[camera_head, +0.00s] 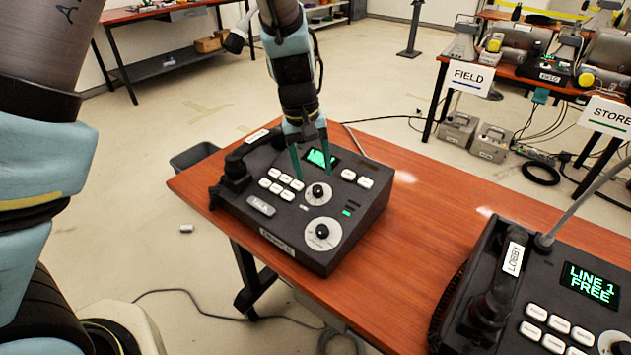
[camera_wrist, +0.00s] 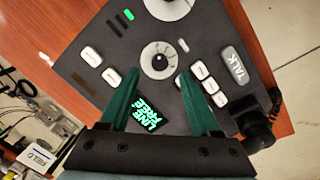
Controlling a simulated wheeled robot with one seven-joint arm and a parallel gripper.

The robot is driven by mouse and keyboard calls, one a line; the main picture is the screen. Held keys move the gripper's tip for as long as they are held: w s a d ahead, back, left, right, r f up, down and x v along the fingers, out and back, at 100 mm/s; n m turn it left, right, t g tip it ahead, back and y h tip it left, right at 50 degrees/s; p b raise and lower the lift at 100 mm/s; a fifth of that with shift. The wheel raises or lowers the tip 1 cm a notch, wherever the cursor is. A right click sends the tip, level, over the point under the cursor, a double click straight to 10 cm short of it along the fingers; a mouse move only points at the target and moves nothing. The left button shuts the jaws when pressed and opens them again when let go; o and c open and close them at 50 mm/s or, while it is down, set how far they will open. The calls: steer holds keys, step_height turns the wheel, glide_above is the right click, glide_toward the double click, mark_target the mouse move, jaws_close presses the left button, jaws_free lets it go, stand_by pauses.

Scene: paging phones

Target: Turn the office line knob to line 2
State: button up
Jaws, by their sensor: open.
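A dark desk phone (camera_head: 290,205) sits on the near end of the red-brown table; its front label is too small to read for certain. Its upper knob (camera_head: 318,190) is black on a pale round dial, and it also shows in the wrist view (camera_wrist: 159,61). A second, larger knob (camera_head: 322,231) is nearer the front edge. The phone's green screen (camera_wrist: 150,117) reads LINE and FREE; the line number is unclear. My gripper (camera_head: 313,177) is open and points down over the phone, its green fingers spread either side of the upper knob, apparently not touching it.
A second phone labelled LOBBY (camera_head: 515,300), screen LINE 1 FREE, stands at the right. Tables with FIELD (camera_head: 467,76) and STORE (camera_head: 608,115) signs stand behind. Bare table separates the two phones.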

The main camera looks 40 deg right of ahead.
mark_target(317, 188)
steer(key=shift+s+d+f, duration=0.1)
steer(key=shift+d+f, duration=0.1)
steer(key=shift+f, duration=1.05)
steer(key=shift+s+d+f, duration=0.1)
steer(key=shift+d+f, duration=0.05)
steer(key=shift+f, duration=1.1)
jaws_close()
